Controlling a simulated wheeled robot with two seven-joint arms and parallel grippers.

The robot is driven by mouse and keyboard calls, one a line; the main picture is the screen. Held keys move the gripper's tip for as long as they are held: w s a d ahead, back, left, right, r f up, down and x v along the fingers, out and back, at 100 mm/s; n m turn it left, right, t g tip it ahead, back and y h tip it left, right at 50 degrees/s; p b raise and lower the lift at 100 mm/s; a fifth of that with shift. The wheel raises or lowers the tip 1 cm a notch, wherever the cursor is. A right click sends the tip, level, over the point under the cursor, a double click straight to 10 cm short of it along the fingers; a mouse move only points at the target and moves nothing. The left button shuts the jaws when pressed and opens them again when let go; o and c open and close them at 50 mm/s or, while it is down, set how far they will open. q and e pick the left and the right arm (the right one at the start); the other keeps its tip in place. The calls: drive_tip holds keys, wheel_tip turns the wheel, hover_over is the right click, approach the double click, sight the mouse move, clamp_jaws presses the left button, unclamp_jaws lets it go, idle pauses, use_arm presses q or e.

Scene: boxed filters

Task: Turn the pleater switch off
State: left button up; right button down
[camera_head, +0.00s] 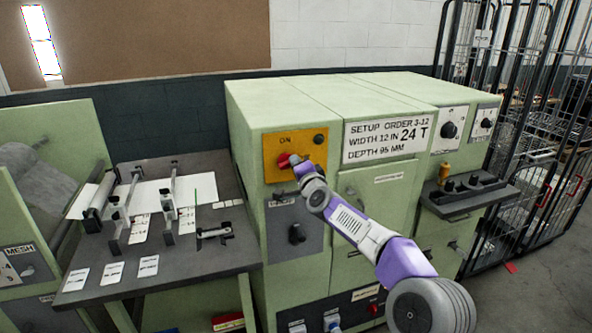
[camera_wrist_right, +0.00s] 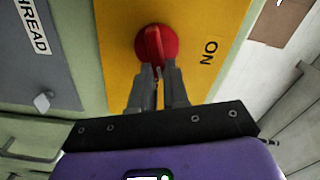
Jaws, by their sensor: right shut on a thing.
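The pleater switch is a red rotary knob (camera_wrist_right: 156,44) on a yellow plate (camera_wrist_right: 120,55) marked ON. In the head view my right gripper (camera_head: 295,161) reaches the yellow plate from the lower right. The ON label (camera_head: 285,140) is above the knob. My left gripper is not in view.
A grey panel with a black knob (camera_head: 296,234) is below the yellow plate. A dark table (camera_head: 190,262) with cards and rollers stands at the left. A small shelf (camera_head: 455,205) with a yellow-handled tool juts out at the right. Wire cages (camera_head: 520,130) stand beyond.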

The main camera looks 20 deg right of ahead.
drive_tip(key=m, duration=0.1)
drive_tip(key=m+b, duration=0.1)
drive_tip(key=m, duration=0.1)
drive_tip(key=shift+f+m, duration=0.3)
idle(0.3)
drive_tip(key=c, duration=1.1)
unclamp_jaws()
drive_tip(key=s+b, duration=0.3)
drive_tip(key=s, duration=0.4)
drive_tip(key=shift+s+d, duration=0.15)
drive_tip(key=shift+s, duration=0.15)
